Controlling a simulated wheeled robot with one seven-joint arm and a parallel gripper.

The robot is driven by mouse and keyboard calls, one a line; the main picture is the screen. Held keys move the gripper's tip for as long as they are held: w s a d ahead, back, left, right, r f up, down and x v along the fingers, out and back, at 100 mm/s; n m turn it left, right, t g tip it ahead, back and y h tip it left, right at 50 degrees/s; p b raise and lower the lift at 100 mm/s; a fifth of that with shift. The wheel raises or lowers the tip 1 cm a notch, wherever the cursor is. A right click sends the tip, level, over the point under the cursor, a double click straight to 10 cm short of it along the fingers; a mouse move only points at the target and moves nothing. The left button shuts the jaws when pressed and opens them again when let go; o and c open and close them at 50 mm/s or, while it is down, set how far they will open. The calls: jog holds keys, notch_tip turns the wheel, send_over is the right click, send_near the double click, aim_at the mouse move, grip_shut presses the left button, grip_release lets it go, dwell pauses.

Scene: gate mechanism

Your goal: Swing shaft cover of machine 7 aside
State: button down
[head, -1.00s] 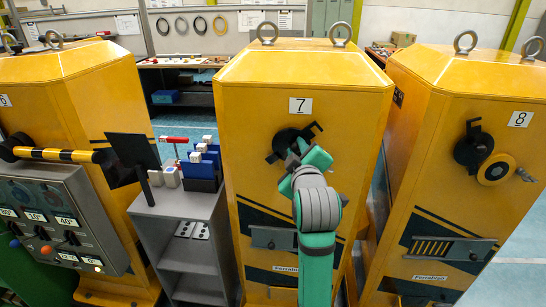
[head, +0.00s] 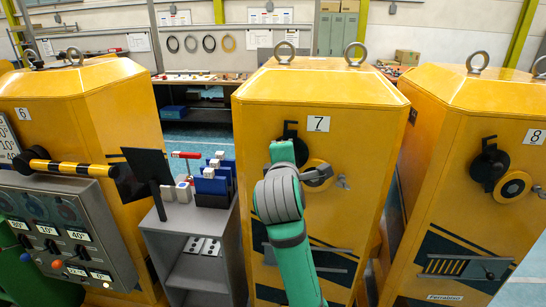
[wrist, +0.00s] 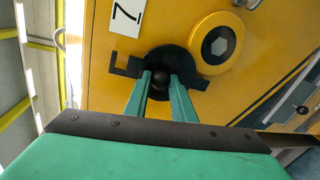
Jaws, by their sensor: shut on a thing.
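Machine 7 (head: 385,130) is a yellow cabinet straight ahead. Its black shaft cover (head: 290,130) sits up and left of a yellow round shaft end, which shows bare in the head view (head: 320,168). In the wrist view the shaft end (wrist: 219,43) has a grey hexagon in its middle and lies right of the black cover (wrist: 180,56). My gripper (wrist: 160,88) is shut on the dark round knob (wrist: 159,77) of the cover. In the head view my arm hides the fingertips and part of the cover.
A small grey catch (head: 342,183) sits right of the shaft end. Machine 8 (head: 470,125) stands close on the right. A grey cabinet (head: 160,225) with tools on top and machine 6 (head: 110,90) stand on the left.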

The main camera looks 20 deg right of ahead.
jog(key=shift+w+a+f+n+g+h, duration=0.15)
jog(key=shift+w+a+f+n, duration=0.15)
jog(key=shift+a+n, duration=0.45)
jog(key=shift+w+a+f+n+g+h, duration=0.1)
jog(key=shift+w+a+f+n+h, duration=0.15)
jog(key=shift+a+n, duration=0.45)
jog(key=shift+w+a+f+n+g+h, duration=0.15)
jog(key=shift+w+a+n, duration=0.2)
jog(key=shift+a+n, duration=0.4)
